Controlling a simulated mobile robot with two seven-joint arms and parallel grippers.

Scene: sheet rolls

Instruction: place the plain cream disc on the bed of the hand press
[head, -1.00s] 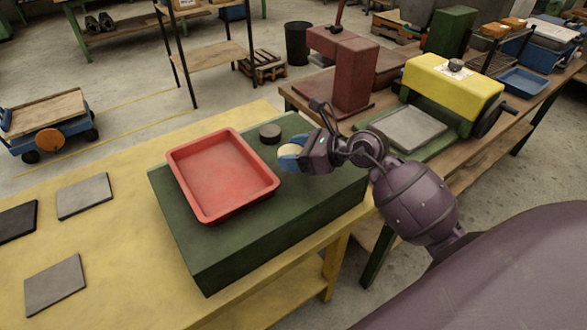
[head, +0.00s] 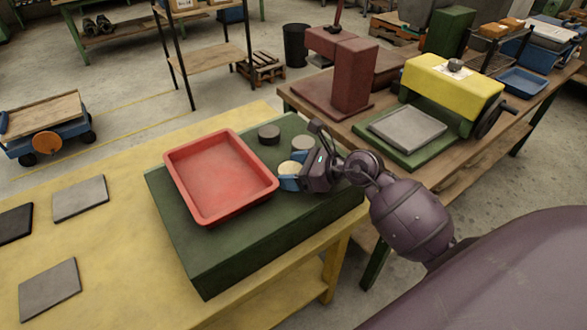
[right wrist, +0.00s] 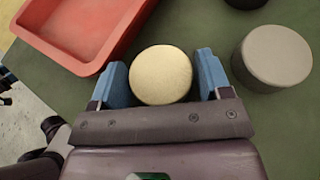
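The cream disc (head: 290,168) is between the blue fingers of my right gripper (head: 292,177), above or on the green block. Whether the disc clears the block is hard to tell. The maroon hand press (head: 353,75), with an upright lever, stands on the wooden bench behind; its flat bed (head: 318,92) looks bare. My left gripper is not in view.
A red tray (head: 220,178) lies on the green block (head: 205,262), left of the gripper. A dark disc (head: 269,134) and a grey disc (head: 303,143) stand behind it. A yellow-and-green machine (head: 450,85) with a grey plate (head: 407,127) is at right. A gap separates the yellow table and bench.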

